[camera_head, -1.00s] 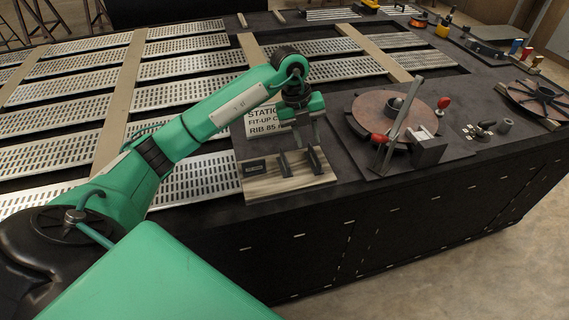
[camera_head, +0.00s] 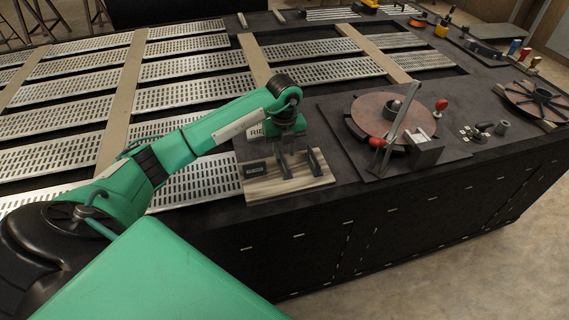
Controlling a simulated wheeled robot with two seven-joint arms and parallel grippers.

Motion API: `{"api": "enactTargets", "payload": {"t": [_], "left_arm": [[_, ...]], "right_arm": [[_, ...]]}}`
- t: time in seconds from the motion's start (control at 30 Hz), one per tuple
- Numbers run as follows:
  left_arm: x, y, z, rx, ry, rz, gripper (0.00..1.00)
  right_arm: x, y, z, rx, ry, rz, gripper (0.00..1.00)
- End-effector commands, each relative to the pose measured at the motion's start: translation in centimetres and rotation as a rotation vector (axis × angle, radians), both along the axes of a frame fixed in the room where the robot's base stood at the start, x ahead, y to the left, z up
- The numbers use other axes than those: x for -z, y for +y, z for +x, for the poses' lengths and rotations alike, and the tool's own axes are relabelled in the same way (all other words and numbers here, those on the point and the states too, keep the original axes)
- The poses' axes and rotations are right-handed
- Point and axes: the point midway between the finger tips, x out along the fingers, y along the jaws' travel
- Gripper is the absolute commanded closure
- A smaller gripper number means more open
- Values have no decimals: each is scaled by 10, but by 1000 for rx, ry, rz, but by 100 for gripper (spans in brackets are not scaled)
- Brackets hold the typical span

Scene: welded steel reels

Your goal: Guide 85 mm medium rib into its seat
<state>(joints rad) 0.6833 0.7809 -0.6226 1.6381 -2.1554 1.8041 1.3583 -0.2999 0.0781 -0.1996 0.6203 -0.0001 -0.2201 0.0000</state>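A pale wooden block (camera_head: 262,187) near the table's front edge holds dark upright ribs, one in the middle (camera_head: 284,165) and one at the right (camera_head: 316,162). A small dark label plate (camera_head: 255,169) is at its left. I cannot tell by sight which rib is the 85 mm medium one. My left gripper (camera_head: 293,148) points down just above the ribs, its fingers apart. Whether it touches a rib is not clear. To the right, a brown round disc (camera_head: 375,110) with a central hub lies on a dark fixture plate (camera_head: 335,122). My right gripper is not in view.
On the fixture, a tilted metal bar (camera_head: 402,112), red knobs (camera_head: 441,104) and a grey block (camera_head: 426,152) stand around the disc. A spoked dark reel (camera_head: 538,100) lies at far right. Slotted metal panels (camera_head: 195,180) fill the left. A sign is mostly hidden behind my arm.

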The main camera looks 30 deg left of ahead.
Motion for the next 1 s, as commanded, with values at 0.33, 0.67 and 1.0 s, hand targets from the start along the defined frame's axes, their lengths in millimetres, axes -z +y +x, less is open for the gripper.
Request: {"api": "enactTargets", "payload": {"t": [0.33,0.67,1.0], "left_arm": [[41,-4,-4,0,1,0,69],[43,-4,-3,0,-1,-1,87],[42,-3,-3,0,-1,0,100]], "right_arm": [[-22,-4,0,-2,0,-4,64],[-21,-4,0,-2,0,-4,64],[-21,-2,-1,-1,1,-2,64]]}}
